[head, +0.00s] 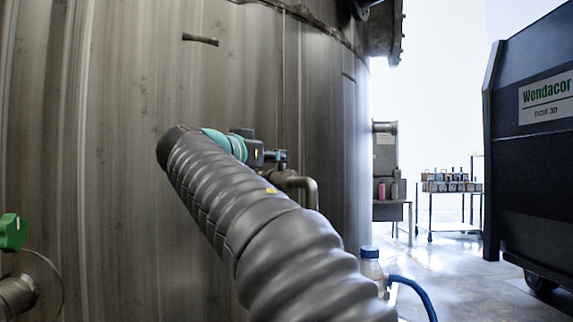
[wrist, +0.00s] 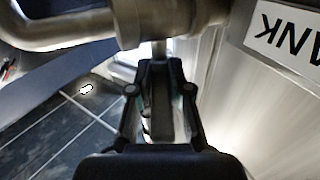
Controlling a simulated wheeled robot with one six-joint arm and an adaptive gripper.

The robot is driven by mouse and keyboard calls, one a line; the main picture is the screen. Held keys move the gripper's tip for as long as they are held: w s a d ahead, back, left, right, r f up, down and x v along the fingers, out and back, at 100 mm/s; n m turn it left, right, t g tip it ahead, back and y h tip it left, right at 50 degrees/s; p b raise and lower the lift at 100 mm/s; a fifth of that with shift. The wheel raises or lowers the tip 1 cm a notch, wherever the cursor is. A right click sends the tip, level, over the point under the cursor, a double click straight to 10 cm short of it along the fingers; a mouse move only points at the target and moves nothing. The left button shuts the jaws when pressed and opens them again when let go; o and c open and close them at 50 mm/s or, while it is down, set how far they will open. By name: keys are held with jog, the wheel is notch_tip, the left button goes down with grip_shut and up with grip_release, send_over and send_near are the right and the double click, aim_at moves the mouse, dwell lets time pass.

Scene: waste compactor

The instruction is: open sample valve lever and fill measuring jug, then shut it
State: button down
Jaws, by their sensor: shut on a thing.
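The metal sample pipe with its downturned spout (head: 305,185) stands out from the large tank (head: 130,120). In the wrist view the valve body and pipe (wrist: 165,15) cross the top. A narrow metal lever (wrist: 159,48) runs from the valve body down between my fingers. My gripper (wrist: 160,70) is shut on this lever; in the head view my gripper (head: 272,156) is at the valve, partly hidden behind my arm. I cannot make out a measuring jug for certain in either view.
A blue-capped container (head: 371,268) and a blue hose (head: 415,290) are at the lower right, partly behind my arm. A green-handled valve (head: 12,233) is at far left. A dark compactor (head: 530,150) stands right. A trolley with bottles (head: 450,190) is at the back. Floor between is clear.

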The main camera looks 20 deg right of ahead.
jog(key=c, duration=1.1)
grip_release()
jog(key=v, duration=1.2)
jog(key=shift+s, duration=0.1)
